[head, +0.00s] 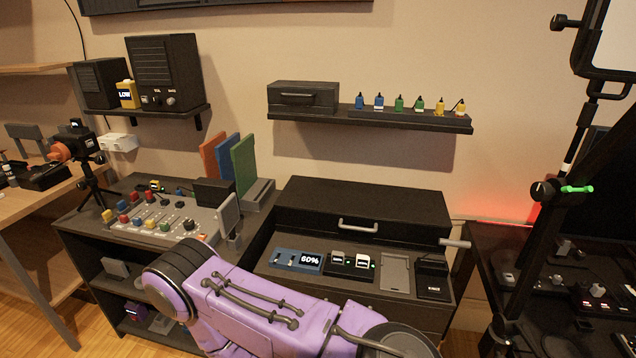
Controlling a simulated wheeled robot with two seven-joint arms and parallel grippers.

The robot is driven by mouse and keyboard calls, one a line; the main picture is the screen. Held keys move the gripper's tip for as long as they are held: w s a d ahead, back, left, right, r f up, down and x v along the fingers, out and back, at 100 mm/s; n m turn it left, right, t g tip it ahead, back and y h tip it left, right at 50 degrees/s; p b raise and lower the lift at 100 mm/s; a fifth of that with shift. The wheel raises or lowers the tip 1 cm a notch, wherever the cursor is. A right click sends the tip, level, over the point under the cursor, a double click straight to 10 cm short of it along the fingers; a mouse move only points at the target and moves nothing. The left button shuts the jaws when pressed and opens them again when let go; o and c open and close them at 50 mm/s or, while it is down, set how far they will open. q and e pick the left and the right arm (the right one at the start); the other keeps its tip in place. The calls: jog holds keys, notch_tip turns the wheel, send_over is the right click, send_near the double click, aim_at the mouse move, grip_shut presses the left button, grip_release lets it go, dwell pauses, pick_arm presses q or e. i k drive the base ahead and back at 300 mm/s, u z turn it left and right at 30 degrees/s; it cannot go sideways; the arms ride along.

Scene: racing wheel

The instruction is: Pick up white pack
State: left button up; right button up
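A small white-topped pack (362,262) sits in the right slot of a black charging dock on the dark cabinet. A similar grey-white pack (338,257) sits in the left slot. Green lights show on the dock. A purple arm of mine crosses the bottom foreground in front of the cabinet, hiding part of its front. No gripper fingers show in the head view, so neither gripper can be placed relative to the packs.
A blue unit reading 80% (297,261) lies left of the dock; a grey plate (395,273) and black holder (432,276) lie right. A black lidded box (365,208) stands behind. A button panel (165,221) is at left. A wall shelf (368,120) hangs above.

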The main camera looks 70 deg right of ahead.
aim_at(363, 260)
jog(key=i, duration=0.5)
jog(key=z, duration=3.2)
